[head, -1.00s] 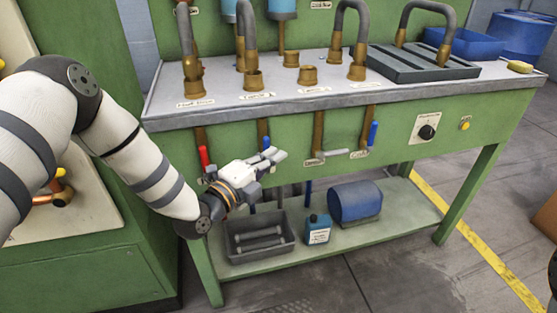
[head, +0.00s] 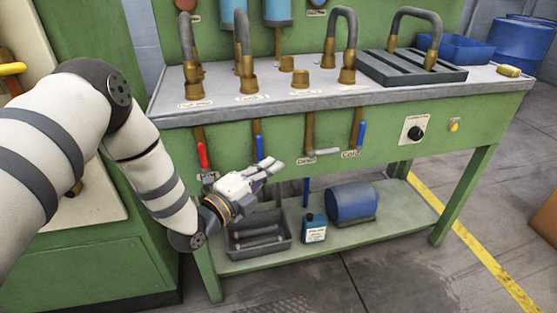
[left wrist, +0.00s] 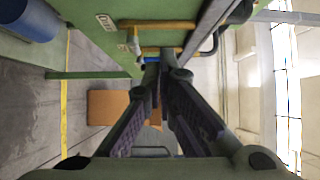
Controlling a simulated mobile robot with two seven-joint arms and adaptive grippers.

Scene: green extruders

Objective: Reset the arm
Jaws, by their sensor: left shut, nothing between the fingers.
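My left arm comes in from the left in the head view. My left gripper (head: 274,166) is shut and empty, in front of the green workbench, below its grey top and above the lower shelf. Its fingers point right. In the left wrist view the two dark fingers (left wrist: 158,72) converge at their tips with nothing between them. My right gripper is not in view.
The green workbench (head: 290,138) carries pipes, fittings and a grey tray (head: 385,72) on top. Red (head: 202,154) and blue (head: 361,133) valve handles stick out in front. A grey bin (head: 238,243), blue bottle (head: 315,228) and blue cylinder (head: 350,201) stand on the shelf.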

